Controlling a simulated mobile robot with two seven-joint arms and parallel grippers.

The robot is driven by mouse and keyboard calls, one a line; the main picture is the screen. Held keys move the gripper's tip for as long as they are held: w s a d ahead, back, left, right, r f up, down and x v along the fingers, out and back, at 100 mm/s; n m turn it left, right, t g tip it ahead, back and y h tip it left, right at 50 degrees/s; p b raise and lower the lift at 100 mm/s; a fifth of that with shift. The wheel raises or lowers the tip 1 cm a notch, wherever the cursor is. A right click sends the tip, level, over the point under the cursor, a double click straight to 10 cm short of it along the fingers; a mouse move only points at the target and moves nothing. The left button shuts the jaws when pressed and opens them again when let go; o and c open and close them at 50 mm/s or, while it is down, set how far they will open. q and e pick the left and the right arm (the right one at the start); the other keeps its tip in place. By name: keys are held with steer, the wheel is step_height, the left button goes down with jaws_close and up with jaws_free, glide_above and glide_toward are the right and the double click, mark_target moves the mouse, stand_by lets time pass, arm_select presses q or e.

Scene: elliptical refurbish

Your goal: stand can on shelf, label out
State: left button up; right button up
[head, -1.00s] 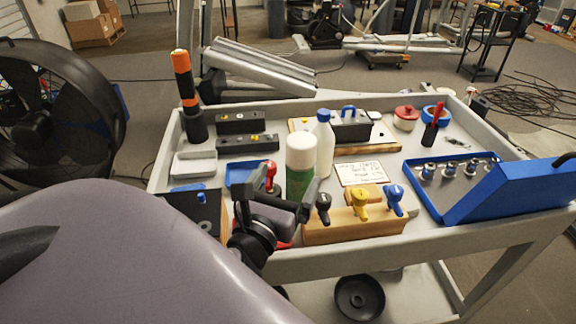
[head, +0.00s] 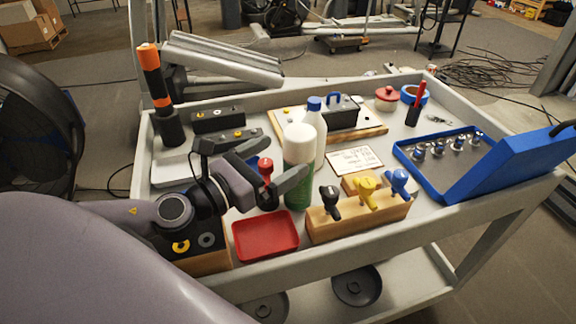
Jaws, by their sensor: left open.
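A green can with a white cap (head: 299,165) stands upright on the grey cart's top (head: 400,165); its label cannot be read. My left gripper (head: 270,165) is open and empty, just left of the can with its fingers pointing towards it. One fingertip overlaps the can's left edge in the picture; I cannot tell whether they touch. The cart's lower shelf (head: 408,283) shows in part below the top. My right gripper is not in view.
A white bottle with a blue cap (head: 315,125) stands close behind the can. A red tray (head: 265,236) and a wooden block with black, yellow and blue handles (head: 330,222) lie in front. A blue case (head: 500,165) is open at right. Dark round discs (head: 357,286) lie on the lower shelf.

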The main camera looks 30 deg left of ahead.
mark_target(286, 147)
arm_select(q)
steer(key=shift+w+a, duration=0.15)
steer(key=shift+a, duration=0.4)
steer(key=shift+w, duration=0.2)
steer(key=shift+w+d+p, duration=0.35)
steer(key=shift+w+p, duration=0.05)
steer(key=shift+w, duration=0.25)
steer(key=shift+p+x, duration=0.85)
steer(key=shift+x, duration=1.4)
steer(key=shift+w, duration=0.35)
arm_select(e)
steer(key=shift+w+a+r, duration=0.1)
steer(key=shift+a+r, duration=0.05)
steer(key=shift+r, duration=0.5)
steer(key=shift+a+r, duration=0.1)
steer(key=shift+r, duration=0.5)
arm_select(q)
steer(key=c, duration=1.7)
jaws_close()
